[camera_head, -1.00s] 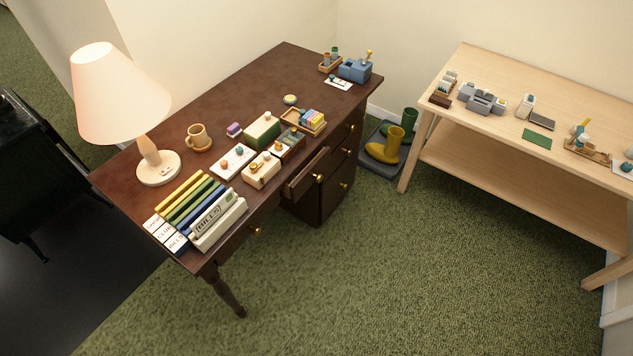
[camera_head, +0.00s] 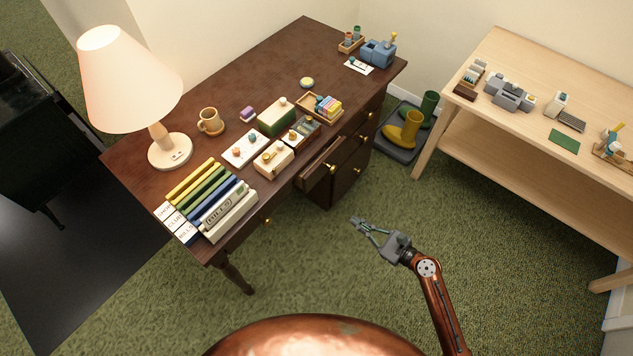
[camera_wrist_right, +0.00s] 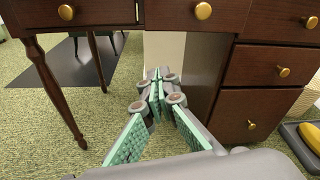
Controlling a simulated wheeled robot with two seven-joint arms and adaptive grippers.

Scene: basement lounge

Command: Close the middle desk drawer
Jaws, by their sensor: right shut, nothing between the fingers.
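The dark brown wooden desk (camera_head: 140,155) has one drawer pulled partly out, the middle drawer (camera_head: 318,172), with a brass knob on its front. Its front also shows in the right wrist view (camera_wrist_right: 172,14), at the top, with its knob. My right gripper (camera_head: 357,225) is shut and empty, over the carpet in front of the desk, apart from the drawer. In the right wrist view my right gripper's fingers (camera_wrist_right: 158,88) meet below the drawer front. My left gripper is in neither view.
A lamp (camera_head: 168,150), a mug (camera_head: 211,121), binders and small boxes stand on the desk. The right-hand drawers look shut. A pale wooden table (camera_head: 480,120) is at the right. Green carpet lies clear between.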

